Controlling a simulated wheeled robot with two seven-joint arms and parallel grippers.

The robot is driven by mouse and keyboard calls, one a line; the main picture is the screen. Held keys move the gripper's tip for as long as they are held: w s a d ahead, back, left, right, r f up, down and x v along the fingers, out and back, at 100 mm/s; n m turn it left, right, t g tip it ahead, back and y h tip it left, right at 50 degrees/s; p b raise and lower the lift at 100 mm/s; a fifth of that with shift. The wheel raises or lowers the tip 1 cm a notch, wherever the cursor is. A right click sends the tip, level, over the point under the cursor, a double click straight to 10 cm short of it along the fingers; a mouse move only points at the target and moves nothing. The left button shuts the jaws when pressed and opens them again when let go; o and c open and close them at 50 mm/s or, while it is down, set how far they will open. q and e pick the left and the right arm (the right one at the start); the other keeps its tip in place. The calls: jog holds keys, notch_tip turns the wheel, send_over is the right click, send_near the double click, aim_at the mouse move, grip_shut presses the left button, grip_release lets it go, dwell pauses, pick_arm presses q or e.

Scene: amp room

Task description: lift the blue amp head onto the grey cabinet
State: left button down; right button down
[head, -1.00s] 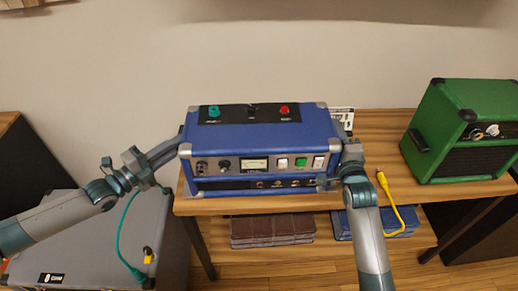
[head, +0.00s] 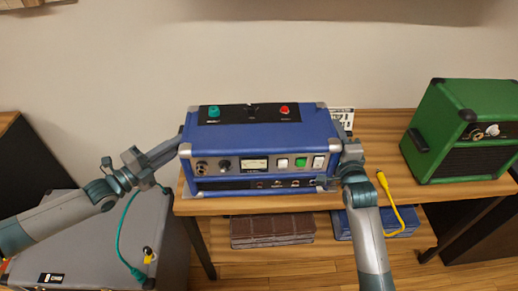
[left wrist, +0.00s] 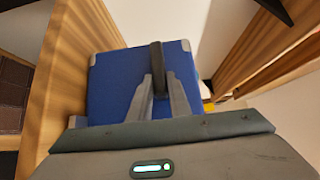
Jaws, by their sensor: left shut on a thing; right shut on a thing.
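The blue amp head (head: 260,140) is upright on the wooden bench, its knobs and meter facing me. The left wrist view shows its blue end panel (left wrist: 112,85) with a black side handle (left wrist: 158,62). My left gripper (head: 172,150) is at the amp's left end; in the left wrist view its fingers (left wrist: 160,92) are shut on that handle. My right gripper (head: 340,168) is shut at the amp's right end; its exact grip is hidden by the wrist. The grey cabinet (head: 95,232) stands lower left, partly behind my left arm.
A green amp (head: 465,130) stands on the bench (head: 385,150) at the right. A yellow cable (head: 392,205) hangs over the front edge. A teal cable (head: 120,235) and a yellow-and-black plug (head: 149,255) are at the cabinet. Brown (head: 272,230) and blue boxes sit on the lower shelf.

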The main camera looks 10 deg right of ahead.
jog(key=shift+f, duration=0.1)
jog(key=shift+r, duration=0.35)
jog(key=shift+w+r+p, duration=0.1)
jog(key=shift+r+p, duration=0.1)
jog(key=shift+p, duration=0.1)
jog(key=shift+w+r+p, duration=0.1)
jog(key=shift+r+p, duration=0.2)
jog(key=shift+p, duration=0.05)
jog(key=shift+r+p, duration=1.9)
jog(key=shift+r, duration=0.05)
